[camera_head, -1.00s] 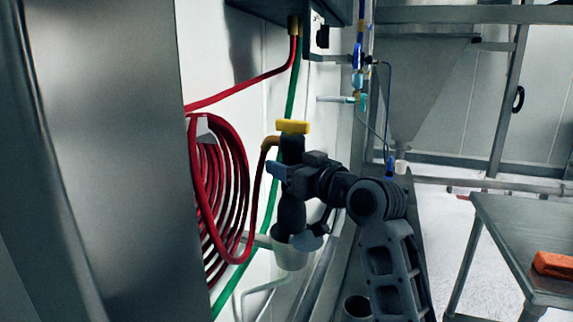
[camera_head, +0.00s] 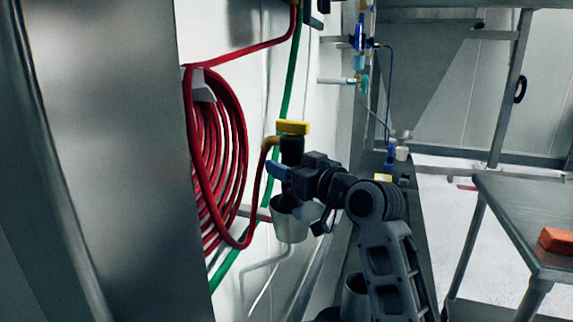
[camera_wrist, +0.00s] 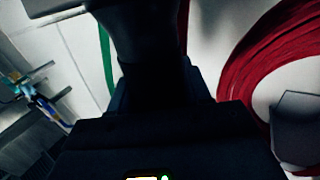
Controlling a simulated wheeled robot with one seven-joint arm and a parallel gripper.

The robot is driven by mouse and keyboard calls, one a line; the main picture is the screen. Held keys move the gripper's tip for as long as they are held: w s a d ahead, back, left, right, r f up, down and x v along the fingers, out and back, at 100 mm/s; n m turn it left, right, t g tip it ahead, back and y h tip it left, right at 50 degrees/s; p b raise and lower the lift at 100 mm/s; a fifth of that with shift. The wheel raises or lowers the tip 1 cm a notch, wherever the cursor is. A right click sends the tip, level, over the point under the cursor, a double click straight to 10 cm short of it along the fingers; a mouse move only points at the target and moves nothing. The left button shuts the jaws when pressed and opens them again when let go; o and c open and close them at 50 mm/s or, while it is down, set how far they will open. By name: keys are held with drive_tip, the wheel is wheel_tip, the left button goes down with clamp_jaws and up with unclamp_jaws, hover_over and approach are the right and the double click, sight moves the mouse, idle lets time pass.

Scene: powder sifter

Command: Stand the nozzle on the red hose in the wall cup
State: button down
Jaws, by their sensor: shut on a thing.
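The nozzle (camera_head: 291,150) is black with a yellow top piece (camera_head: 293,127), and a brass elbow joins it to the red hose (camera_head: 260,187). It stands about upright. My gripper (camera_head: 284,172) is shut on its body, just above the wall cup (camera_head: 289,225). The lower end of the nozzle goes down inside the rim of the grey cup and is hidden there; I cannot tell whether it touches the bottom. In the wrist view the dark nozzle body (camera_wrist: 150,45) fills the middle and the cup cannot be made out.
Coils of red hose (camera_head: 217,150) hang on the wall left of the cup. A green hose (camera_head: 290,90) runs behind the nozzle. A steel panel (camera_head: 100,160) fills the left side. A metal table (camera_head: 500,205) with an orange block (camera_head: 557,241) stands at right.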

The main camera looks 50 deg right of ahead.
drive_tip(key=shift+f+b, duration=0.5)
drive_tip(key=shift+f, duration=0.25)
idle(0.7)
drive_tip(key=shift+c, duration=2.2)
unclamp_jaws()
drive_tip(key=shift+f, duration=0.1)
drive_tip(key=s+a, duration=0.1)
drive_tip(key=s, duration=0.6)
drive_tip(key=shift+s+b, duration=0.35)
drive_tip(key=shift+b, duration=0.05)
drive_tip(key=shift+s+a, duration=0.1)
